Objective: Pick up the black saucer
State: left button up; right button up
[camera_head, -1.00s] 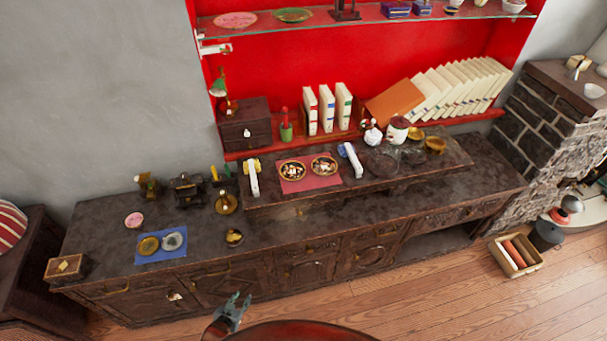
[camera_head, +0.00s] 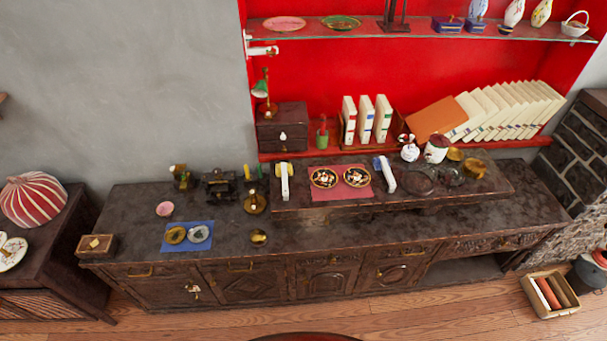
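Two round black saucers with gold rims and a pale and reddish pattern lie side by side on a pink-red mat (camera_head: 341,194) on the raised ledge of the long dark cabinet. One is the left black saucer (camera_head: 324,178), the other the right black saucer (camera_head: 357,177). Clear dark glass dishes (camera_head: 421,180) stand to their right; their colour is hard to tell. Neither of my grippers is in view, and nothing touches the saucers.
White upright objects flank the mat, one on the left (camera_head: 285,182) and one on the right (camera_head: 387,176). A blue mat (camera_head: 188,245) with two small dishes lies on the cabinet top (camera_head: 330,228). Books (camera_head: 365,118) stand behind. Wooden floor is open in front.

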aim_at(357, 177)
jog(key=u, duration=2.55)
jog(key=k, duration=1.75)
jog(key=z, duration=1.55)
